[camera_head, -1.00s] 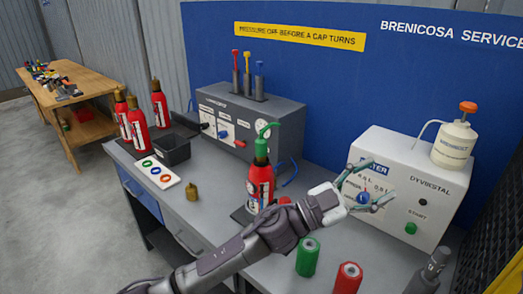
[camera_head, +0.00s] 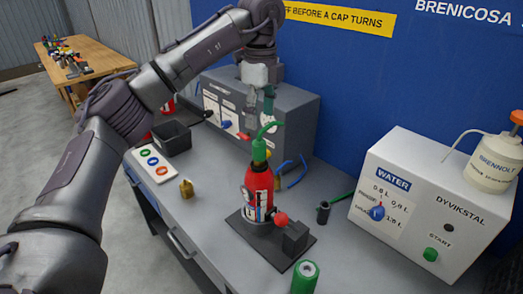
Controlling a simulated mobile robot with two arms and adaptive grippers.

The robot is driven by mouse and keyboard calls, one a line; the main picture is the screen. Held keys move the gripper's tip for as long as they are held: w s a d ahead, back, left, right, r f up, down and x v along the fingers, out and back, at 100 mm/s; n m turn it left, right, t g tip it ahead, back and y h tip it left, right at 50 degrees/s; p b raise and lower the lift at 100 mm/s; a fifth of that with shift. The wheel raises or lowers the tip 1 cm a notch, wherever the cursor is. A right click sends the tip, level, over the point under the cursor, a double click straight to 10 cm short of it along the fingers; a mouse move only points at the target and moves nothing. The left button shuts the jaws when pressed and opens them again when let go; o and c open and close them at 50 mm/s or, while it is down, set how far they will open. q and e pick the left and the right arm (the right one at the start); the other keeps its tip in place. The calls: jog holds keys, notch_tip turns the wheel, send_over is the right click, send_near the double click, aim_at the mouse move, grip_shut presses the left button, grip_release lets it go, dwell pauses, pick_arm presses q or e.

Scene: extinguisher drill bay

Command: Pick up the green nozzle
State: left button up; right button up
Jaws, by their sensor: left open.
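The green nozzle (camera_head: 259,149), with a curved green tube on top, sits on the neck of a red extinguisher (camera_head: 259,185). The extinguisher stands upright in a dark holder (camera_head: 294,238) on the grey bench. My left gripper (camera_head: 260,108) points down above and slightly behind the nozzle in the picture, in front of the grey test box. It is open and no object shows between its fingers. The fingertips look apart from the nozzle, but the depth is hard to judge. My right gripper is not in view.
A white water unit (camera_head: 434,205) stands at right with a white bottle (camera_head: 497,163) on it. A green cylinder (camera_head: 304,277), black cup (camera_head: 323,212), brass piece (camera_head: 186,189), ring tray (camera_head: 153,166) and black bin (camera_head: 171,138) surround the holder. The grey test box (camera_head: 297,115) stands behind.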

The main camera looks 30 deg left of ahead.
aim_at(260, 140)
pick_arm(q)
notch_tip(260, 140, down, 4)
jog(key=shift+w+r+p, duration=0.1)
jog(key=shift+p, duration=0.4)
notch_tip(260, 140, down, 3)
jog(key=shift+r, duration=0.2)
jog(key=shift+f+p, duration=0.25)
jog(key=shift+p, duration=0.25)
jog(key=f, duration=0.1)
jog(key=f+p, duration=0.1)
jog(key=f, duration=0.1)
jog(key=shift+s+f+p, duration=0.3)
jog(key=shift+f+p, duration=0.05)
jog(key=shift+p, duration=0.05)
jog(key=shift+f, duration=0.5)
grip_shut()
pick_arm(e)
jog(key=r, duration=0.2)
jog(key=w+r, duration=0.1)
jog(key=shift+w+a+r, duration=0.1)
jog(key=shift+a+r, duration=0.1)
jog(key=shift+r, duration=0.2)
